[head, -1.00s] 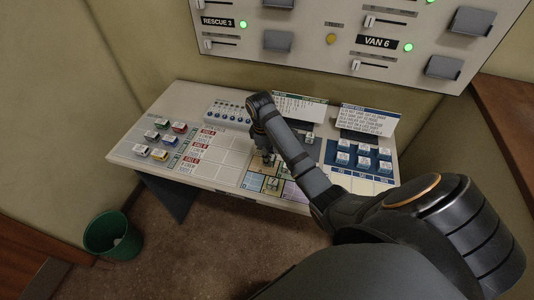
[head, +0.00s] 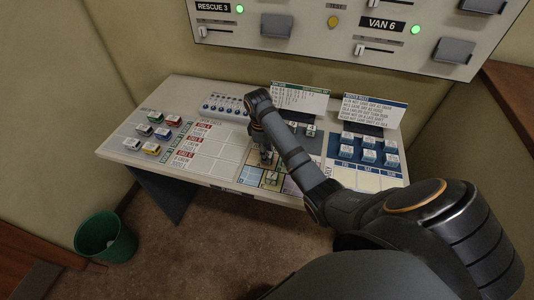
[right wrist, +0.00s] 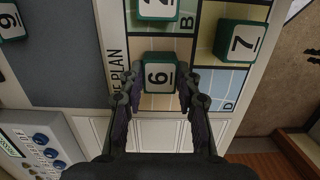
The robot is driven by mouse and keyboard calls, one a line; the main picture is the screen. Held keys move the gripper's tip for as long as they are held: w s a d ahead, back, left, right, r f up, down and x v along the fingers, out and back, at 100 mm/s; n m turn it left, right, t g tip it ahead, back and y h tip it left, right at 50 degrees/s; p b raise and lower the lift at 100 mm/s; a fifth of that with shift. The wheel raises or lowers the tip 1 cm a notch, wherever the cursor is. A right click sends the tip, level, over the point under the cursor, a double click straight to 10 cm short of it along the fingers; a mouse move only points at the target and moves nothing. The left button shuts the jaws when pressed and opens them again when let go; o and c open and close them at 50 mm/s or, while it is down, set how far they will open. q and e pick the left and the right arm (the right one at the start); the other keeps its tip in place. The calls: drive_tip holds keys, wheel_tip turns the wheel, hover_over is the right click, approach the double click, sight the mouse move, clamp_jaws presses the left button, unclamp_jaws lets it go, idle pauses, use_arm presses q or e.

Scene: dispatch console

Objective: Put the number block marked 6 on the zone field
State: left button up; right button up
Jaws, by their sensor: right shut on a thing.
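The green block with a white top marked 6 (right wrist: 158,76) is between the fingertips of my right gripper (right wrist: 162,88) in the right wrist view. The fingers are shut on its sides. It is over or on the coloured plan board (right wrist: 201,79), beside the board's lettered margin; I cannot tell whether it touches the surface. In the head view my right gripper (head: 266,154) points down at this board (head: 250,174). Which part is the zone field is not clear; letters B and D show on its cells. My left gripper is not in view.
A block marked 9 (right wrist: 9,21) is farther left. White cells (head: 207,150), several small vehicles (head: 153,131) and several blue blocks (head: 367,148) occupy the console.

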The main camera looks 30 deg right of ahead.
drive_tip(key=o, duration=1)
drive_tip(key=shift+f, duration=0.1)
drive_tip(key=r+p, duration=0.3)
drive_tip(key=r, duration=0.1)
drive_tip(key=r+p, duration=0.4)
drive_tip(key=w+a+r+p, duration=0.1)
drive_tip(key=r+p, duration=0.2)
drive_tip(key=r, duration=0.1)
drive_tip(key=shift+r, duration=0.15)
